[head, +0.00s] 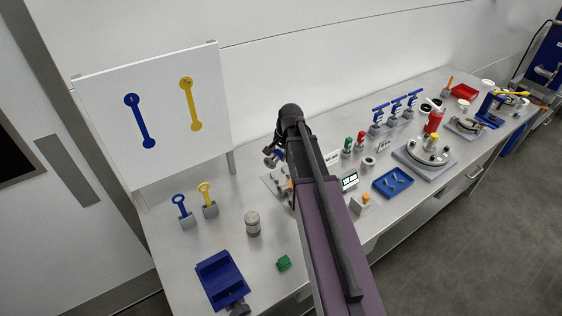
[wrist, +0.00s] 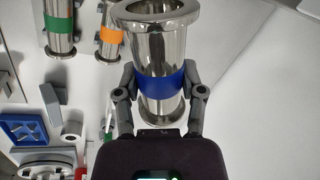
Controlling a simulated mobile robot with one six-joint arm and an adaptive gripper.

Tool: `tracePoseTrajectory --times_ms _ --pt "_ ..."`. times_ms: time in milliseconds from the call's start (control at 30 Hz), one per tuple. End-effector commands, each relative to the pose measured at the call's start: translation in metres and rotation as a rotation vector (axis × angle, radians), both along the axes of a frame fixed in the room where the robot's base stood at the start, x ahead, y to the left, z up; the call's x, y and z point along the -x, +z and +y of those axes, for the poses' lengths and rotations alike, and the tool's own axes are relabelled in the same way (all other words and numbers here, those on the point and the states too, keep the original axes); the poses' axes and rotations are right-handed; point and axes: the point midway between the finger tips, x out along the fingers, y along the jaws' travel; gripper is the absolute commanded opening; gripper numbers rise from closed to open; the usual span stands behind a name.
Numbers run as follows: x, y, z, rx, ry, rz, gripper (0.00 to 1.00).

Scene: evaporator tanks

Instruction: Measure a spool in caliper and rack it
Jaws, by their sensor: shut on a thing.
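A shiny metal spool (wrist: 158,52) with flanged ends and a blue band fills the upper middle of the wrist view. My gripper (wrist: 163,82) is shut on it, one finger on each side at the band. Two similar spools, one with a green band (wrist: 60,28) and one with an orange band (wrist: 110,36), stand at the upper left of that view. In the head view my arm hides most of the gripper and the held spool. A small display unit (head: 349,180) is right of my arm; I cannot tell whether it belongs to the caliper.
A blue tray (head: 393,183) and a grey round-based fixture (head: 425,155) stand right of my arm. A white tool board (head: 160,115) stands behind. Bare bench shows between them.

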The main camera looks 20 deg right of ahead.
Motion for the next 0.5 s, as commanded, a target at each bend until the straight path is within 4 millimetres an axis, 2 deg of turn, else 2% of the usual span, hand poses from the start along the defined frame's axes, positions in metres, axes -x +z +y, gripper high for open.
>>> tracePoseTrajectory --times_ms 267,500 --pt "-0.008 -0.016 -0.004 0.002 -0.05 0.001 0.0" --pt "-0.025 -0.05 -0.014 0.003 -0.179 0.005 0.0"
